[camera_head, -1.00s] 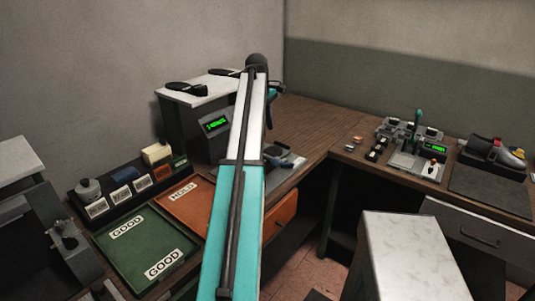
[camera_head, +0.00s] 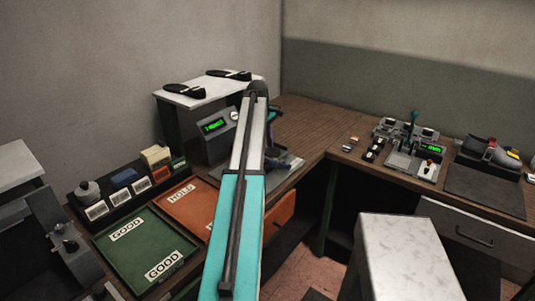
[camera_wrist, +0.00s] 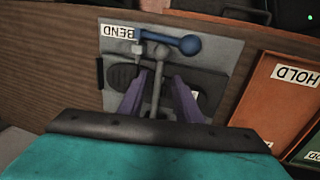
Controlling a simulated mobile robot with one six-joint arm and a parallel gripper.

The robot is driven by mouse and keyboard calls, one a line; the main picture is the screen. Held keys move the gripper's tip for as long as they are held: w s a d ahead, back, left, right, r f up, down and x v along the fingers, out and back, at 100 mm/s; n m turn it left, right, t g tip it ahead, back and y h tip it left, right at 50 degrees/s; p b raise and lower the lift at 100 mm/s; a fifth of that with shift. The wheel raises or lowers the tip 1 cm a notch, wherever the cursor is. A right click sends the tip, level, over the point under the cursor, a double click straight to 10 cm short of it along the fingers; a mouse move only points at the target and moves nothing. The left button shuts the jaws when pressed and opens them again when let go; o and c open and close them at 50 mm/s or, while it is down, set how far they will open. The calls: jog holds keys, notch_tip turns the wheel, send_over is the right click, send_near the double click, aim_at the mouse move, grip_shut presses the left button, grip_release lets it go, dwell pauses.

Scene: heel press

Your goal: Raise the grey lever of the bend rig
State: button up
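The bend rig (camera_wrist: 222,57) is a light grey plate with a BEND label, seen upside down in the wrist view. Its grey lever (camera_wrist: 158,82) is a thin rod with a rounded knob, pointing toward my wrist. A blue ball-ended handle (camera_wrist: 188,45) lies across the plate beyond it. My gripper (camera_wrist: 161,78) is open, its two purple fingers on either side of the grey lever, with gaps between. I cannot tell how deep the fingers reach around it. In the head view, my arm hides most of the rig (camera_head: 291,165).
The orange HOLD tray (camera_head: 183,208) and green GOOD tray (camera_head: 145,247) lie left of the rig. A box with a green display (camera_head: 212,126) stands behind. A white-topped block (camera_head: 405,250) stands at front right.

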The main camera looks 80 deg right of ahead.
aim_at(268, 159)
jog(key=shift+s+d+f+p, duration=0.1)
jog(key=shift+d+f+p, duration=0.1)
jog(key=shift+f, duration=0.7)
jog(key=shift+s+d+f+p, duration=0.15)
jog(key=shift+f+p, duration=0.1)
jog(key=shift+f, duration=0.7)
jog(key=shift+s+d+f+p, duration=0.1)
jog(key=shift+d+f+p, duration=0.1)
jog(key=shift+f, duration=0.7)
grip_shut()
